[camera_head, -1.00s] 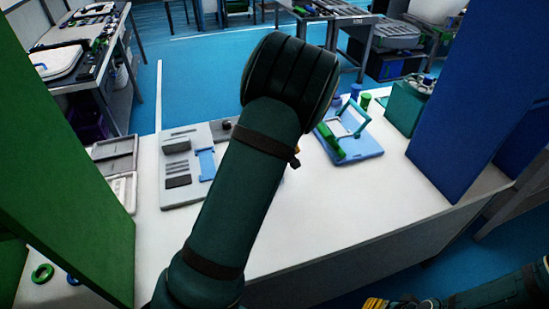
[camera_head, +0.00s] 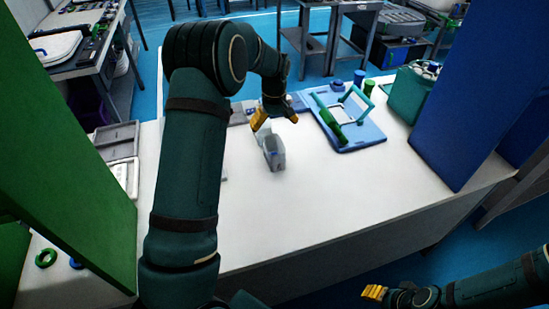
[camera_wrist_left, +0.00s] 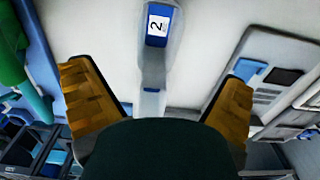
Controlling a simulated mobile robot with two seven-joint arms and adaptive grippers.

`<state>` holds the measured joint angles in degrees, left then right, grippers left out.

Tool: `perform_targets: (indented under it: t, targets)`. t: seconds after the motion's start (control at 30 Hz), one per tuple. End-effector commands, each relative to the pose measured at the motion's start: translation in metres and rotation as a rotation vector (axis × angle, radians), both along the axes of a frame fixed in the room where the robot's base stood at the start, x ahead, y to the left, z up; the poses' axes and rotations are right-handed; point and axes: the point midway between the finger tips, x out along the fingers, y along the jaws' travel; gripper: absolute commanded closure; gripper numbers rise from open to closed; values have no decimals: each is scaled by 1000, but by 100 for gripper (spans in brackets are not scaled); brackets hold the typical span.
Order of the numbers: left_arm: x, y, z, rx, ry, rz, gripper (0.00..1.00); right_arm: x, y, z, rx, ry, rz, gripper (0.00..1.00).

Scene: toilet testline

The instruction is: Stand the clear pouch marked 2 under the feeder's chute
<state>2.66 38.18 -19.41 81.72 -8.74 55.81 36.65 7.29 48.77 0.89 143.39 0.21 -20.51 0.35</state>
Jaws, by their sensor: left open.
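I cannot clearly identify the feeder's chute; my left arm covers much of the table's left part.
A grey slotted panel (camera_wrist_left: 275,75) shows in the left wrist view. A blue base (camera_head: 362,136) with a green handle stands right of the pouch. A green divider (camera_head: 60,150) and a blue divider (camera_head: 480,90) flank the table (camera_head: 340,195). The table's front right is clear.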

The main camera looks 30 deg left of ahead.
Motion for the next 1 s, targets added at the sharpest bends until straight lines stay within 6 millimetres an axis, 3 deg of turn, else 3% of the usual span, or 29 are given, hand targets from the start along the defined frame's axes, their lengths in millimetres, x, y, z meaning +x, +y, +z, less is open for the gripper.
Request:
perform_targets:
  t: [0.3,0.67,1.0]
  targets:
    - [0,-1,-60,-1,3,-1,1,-3,0,-9,2,6,4,53]
    - [1,0,-86,0,1,0,1,-4,1,-12,2,9,7,53]
    - [5,3,-129,1,2,-1,1,-6,1,-21,4,15,11,53]
